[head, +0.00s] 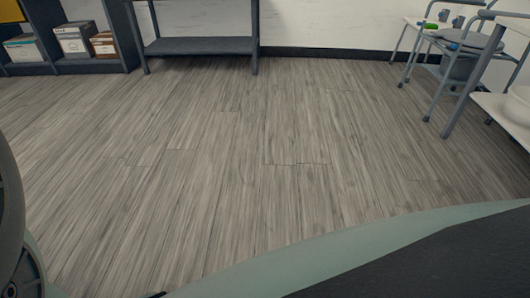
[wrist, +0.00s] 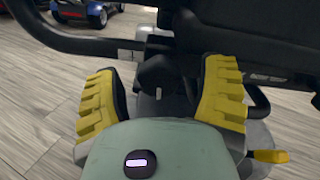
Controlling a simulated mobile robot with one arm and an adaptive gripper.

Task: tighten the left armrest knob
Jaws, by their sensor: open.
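In the wrist view, my gripper (wrist: 164,72) is open, with one yellow ridged finger on each side. A dark, rounded knob-like part (wrist: 156,74) shows between and beyond the fingers, below a black padded part (wrist: 265,35) that looks like a seat or armrest. A dark bar (wrist: 75,42) runs in from the left to a metal bracket (wrist: 128,54) beside it. I cannot tell whether this part is the left armrest knob. No finger visibly grips it. The head view shows neither scooter nor gripper.
A yellow lever (wrist: 268,156) sits low right in the wrist view, and a blue scooter (wrist: 88,12) stands behind.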

